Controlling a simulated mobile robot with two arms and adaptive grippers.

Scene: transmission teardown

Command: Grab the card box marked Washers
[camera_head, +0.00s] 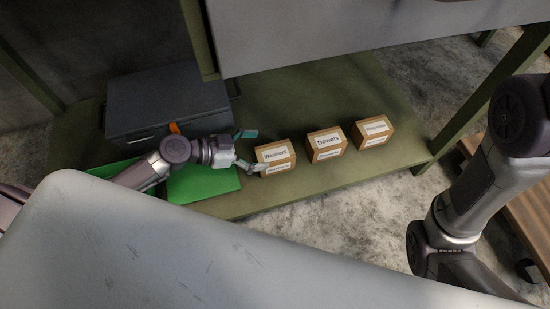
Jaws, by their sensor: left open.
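The card box marked Washers (277,155) stands on the green lower shelf, the leftmost of the card boxes in a row. My left gripper (252,150) is open at the left side of this box. One finger reaches low near the box's front left corner, and the other sits higher and farther back. I cannot tell whether a finger touches the box. My right arm shows at the right edge, but its gripper is not in view.
A card box marked Dowels (326,144) and another card box (373,131) stand to the right. A dark grey case (165,100) and a green bin (203,183) are at the left. A pale tabletop (200,255) fills the front. A green post (490,90) rises at the right.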

